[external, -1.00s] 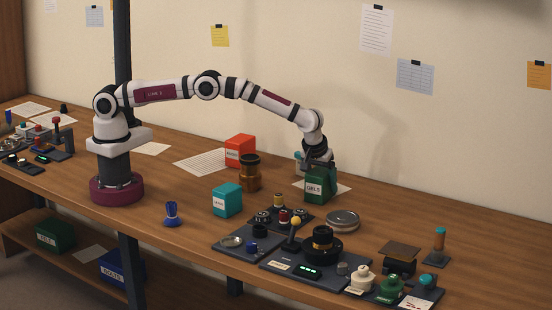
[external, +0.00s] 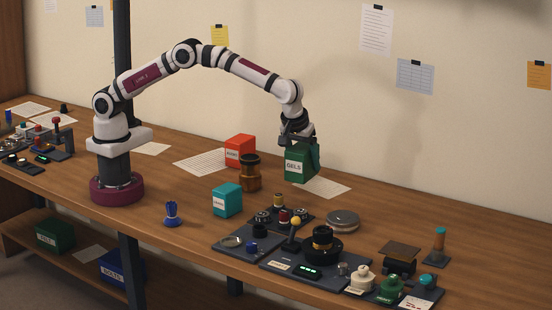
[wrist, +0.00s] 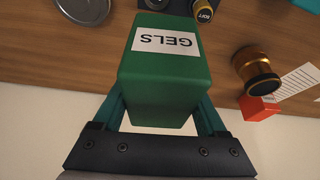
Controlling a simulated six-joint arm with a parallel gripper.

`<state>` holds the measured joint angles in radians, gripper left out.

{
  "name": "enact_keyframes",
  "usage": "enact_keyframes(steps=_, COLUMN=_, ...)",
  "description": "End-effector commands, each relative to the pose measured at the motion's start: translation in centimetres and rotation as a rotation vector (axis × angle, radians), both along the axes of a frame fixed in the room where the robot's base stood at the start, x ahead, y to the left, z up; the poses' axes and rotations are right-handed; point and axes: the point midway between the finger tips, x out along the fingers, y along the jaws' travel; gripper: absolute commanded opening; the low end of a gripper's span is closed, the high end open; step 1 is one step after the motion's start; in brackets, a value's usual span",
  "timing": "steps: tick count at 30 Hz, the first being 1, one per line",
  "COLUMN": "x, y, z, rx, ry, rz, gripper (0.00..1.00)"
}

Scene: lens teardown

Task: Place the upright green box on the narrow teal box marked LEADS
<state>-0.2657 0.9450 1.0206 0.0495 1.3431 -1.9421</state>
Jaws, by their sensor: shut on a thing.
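The green box (external: 299,164) with a white GELS label is upright in my gripper (external: 301,145), raised above the table. In the wrist view the green box (wrist: 165,75) fills the middle, with the fingers of my gripper (wrist: 165,118) shut on its two sides. The narrow teal box (external: 227,200) marked LEADS stands on the table, to the left of and nearer the camera than the held box. Its top looks bare.
An amber lens barrel (external: 250,174) and a red-orange box (external: 240,151) stand left of the held box. A blue part (external: 172,213) stands left of the teal box. Dark trays (external: 248,244) with lens parts and a round metal dish (external: 342,220) lie in front.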

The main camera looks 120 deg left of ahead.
Motion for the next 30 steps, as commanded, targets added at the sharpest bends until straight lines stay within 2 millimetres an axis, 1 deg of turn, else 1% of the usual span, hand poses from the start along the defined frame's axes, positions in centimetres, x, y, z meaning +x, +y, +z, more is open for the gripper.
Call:
enact_keyframes(steps=2, x=-0.1, y=-1.3, z=0.7, rx=-0.001, ry=-0.002, rz=-0.004, gripper=0.07)
enact_keyframes(steps=5, x=-0.7, y=-4.1, z=2.0, rx=-0.003, ry=-0.002, rz=-0.014, gripper=0.07)
enact_keyframes(steps=8, x=-2.4, y=-8.1, z=3.7, rx=-0.007, ry=-0.002, rz=-0.028, gripper=0.07)
enact_keyframes(steps=9, x=-3.3, y=-9.9, z=4.4, rx=-0.008, ry=-0.002, rz=-0.033, gripper=0.07)
enact_keyframes(steps=11, x=-5.0, y=-12.6, z=5.4, rx=-0.009, ry=-0.003, rz=-0.044, gripper=0.07)
enact_keyframes(steps=12, x=-6.5, y=-14.4, z=6.1, rx=-0.01, ry=-0.004, rz=-0.05, gripper=0.07)
enact_keyframes(steps=14, x=-8.9, y=-16.9, z=6.9, rx=-0.01, ry=-0.004, rz=-0.061, gripper=0.06)
enact_keyframes(steps=15, x=-10.7, y=-18.2, z=7.3, rx=-0.009, ry=-0.004, rz=-0.066, gripper=0.06)
enact_keyframes(steps=18, x=-14.7, y=-20.7, z=7.9, rx=-0.006, ry=-0.003, rz=-0.078, gripper=0.06)
enact_keyframes(steps=21, x=-17.5, y=-21.9, z=8.1, rx=-0.002, ry=-0.003, rz=-0.085, gripper=0.06)
enact_keyframes(steps=23, x=-18.4, y=-22.1, z=8.1, rx=-0.001, ry=-0.002, rz=-0.085, gripper=0.06)
enact_keyframes(steps=24, x=-18.7, y=-21.9, z=7.9, rx=0.0, ry=-0.002, rz=-0.085, gripper=0.06)
enact_keyframes(steps=26, x=-18.8, y=-20.9, z=7.2, rx=0.001, ry=0.001, rz=-0.08, gripper=0.06)
enact_keyframes(steps=30, x=-17.9, y=-16.5, z=4.6, rx=0.001, ry=0.005, rz=-0.076, gripper=0.06)
